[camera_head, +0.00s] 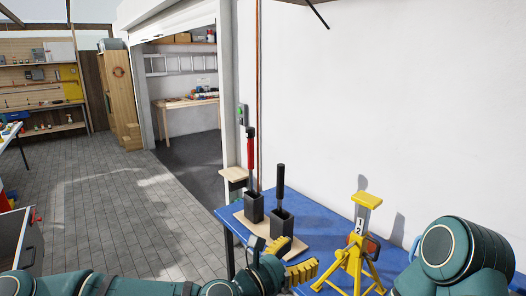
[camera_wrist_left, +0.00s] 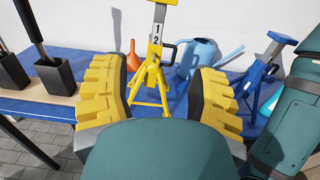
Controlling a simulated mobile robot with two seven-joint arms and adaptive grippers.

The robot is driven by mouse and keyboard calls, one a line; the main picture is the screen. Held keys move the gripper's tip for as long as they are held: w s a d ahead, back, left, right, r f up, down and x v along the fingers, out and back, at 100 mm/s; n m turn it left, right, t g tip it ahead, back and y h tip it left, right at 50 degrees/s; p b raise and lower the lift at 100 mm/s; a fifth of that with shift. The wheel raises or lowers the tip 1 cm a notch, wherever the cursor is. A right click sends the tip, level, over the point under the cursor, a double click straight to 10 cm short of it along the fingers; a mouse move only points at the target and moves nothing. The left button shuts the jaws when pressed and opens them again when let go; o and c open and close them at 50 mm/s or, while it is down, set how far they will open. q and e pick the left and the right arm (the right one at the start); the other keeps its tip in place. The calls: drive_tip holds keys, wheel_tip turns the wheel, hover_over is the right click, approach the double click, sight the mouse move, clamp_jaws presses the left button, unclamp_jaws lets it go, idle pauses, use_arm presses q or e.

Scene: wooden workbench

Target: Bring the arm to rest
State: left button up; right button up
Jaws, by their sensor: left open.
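My left gripper (camera_head: 290,258) is over the near part of the blue workbench (camera_head: 318,232), its yellow padded fingers spread apart. In the left wrist view the gripper (camera_wrist_left: 160,95) is open, with nothing between its fingers. A yellow stand marked "1 2" (camera_head: 356,252) stands upright to the right of the gripper; in the wrist view the yellow stand (camera_wrist_left: 155,65) shows beyond the gap between the fingers. My teal right arm shows at the right edge of the head view; its gripper is out of view.
Two black holders (camera_head: 254,207) (camera_head: 281,222) stand on a wooden board, one with a red-handled tool (camera_head: 250,152), one with a black-handled tool (camera_head: 281,181). The wrist view shows an orange funnel-like item (camera_wrist_left: 133,57), a blue watering can (camera_wrist_left: 198,57) and a blue stand (camera_wrist_left: 257,80).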

use_arm(q)
drive_tip(key=s+f+m+g+y, duration=0.1)
drive_tip(key=s+f+m+g, duration=0.2)
drive_tip(key=f, duration=0.4)
drive_tip(key=s+f+m+g+y, duration=0.1)
drive_tip(key=s+f+m, duration=0.1)
drive_tip(key=f+m, duration=0.4)
drive_tip(key=s+f+m+g+y, duration=0.2)
drive_tip(key=s+f+m, duration=0.1)
drive_tip(key=f, duration=0.6)
drive_tip(key=s+a+f+m+g+y, duration=0.1)
drive_tip(key=s+a+f+m+y, duration=0.2)
drive_tip(key=a+f+m, duration=0.3)
drive_tip(key=s+a+f+m+g+y, duration=0.2)
drive_tip(key=a+f+m, duration=0.4)
drive_tip(key=a, duration=0.5)
wheel_tip(320, 180, down, 2)
drive_tip(key=s+y, duration=0.1)
drive_tip(key=s, duration=0.1)
drive_tip(key=shift+s+a+b, duration=0.3)
drive_tip(key=shift+s+b, duration=0.05)
